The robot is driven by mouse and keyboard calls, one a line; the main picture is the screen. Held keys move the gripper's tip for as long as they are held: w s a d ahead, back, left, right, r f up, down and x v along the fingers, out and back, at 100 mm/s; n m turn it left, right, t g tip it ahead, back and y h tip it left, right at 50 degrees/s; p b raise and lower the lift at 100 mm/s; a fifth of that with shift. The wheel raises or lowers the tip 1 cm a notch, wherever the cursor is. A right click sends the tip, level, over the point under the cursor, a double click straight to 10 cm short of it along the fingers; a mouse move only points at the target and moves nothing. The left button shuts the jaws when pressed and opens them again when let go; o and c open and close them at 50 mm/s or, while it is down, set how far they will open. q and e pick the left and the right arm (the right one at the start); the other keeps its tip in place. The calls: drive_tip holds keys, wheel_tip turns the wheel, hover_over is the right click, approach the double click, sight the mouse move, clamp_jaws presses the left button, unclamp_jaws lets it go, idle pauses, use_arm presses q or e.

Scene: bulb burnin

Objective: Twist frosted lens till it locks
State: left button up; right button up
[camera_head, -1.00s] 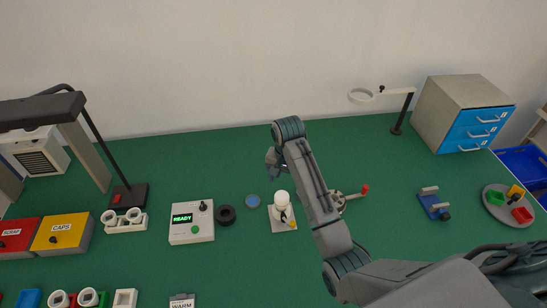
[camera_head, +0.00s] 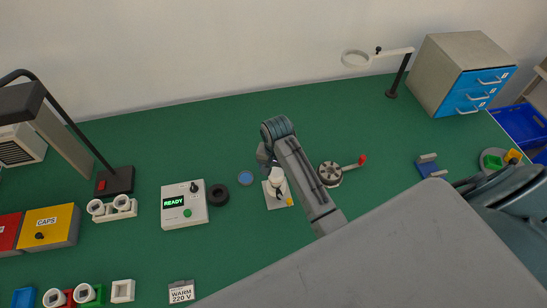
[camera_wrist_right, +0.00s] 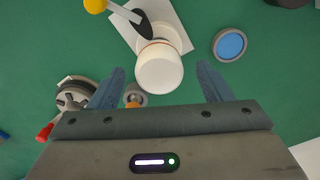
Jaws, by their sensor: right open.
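The frosted lens is a white rounded cap (camera_wrist_right: 160,68) on top of a fixture with a white base plate (camera_wrist_right: 118,27). In the head view the white lens (camera_head: 276,175) stands upright on its plate (camera_head: 271,201), partly covered by my right arm. My right gripper (camera_wrist_right: 160,88) is open, with one blue-grey finger on each side of the lens and a gap on both sides. In the head view my right gripper (camera_head: 266,158) is close to the lens, its fingers mostly hidden. My left gripper is not in view.
A blue-topped disc (camera_head: 245,178) and a black ring (camera_head: 218,194) lie left of the fixture. A control box reading READY (camera_head: 185,216) stands further left. A round device with a red-knobbed crank (camera_head: 330,173) is close on the right. The green table behind is clear.

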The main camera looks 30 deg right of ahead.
drive_tip(key=shift+f, duration=0.1)
drive_tip(key=c, duration=1)
drive_tip(key=shift+m, duration=1.5)
drive_tip(key=shift+m, duration=0.8)
drive_tip(key=o, duration=1)
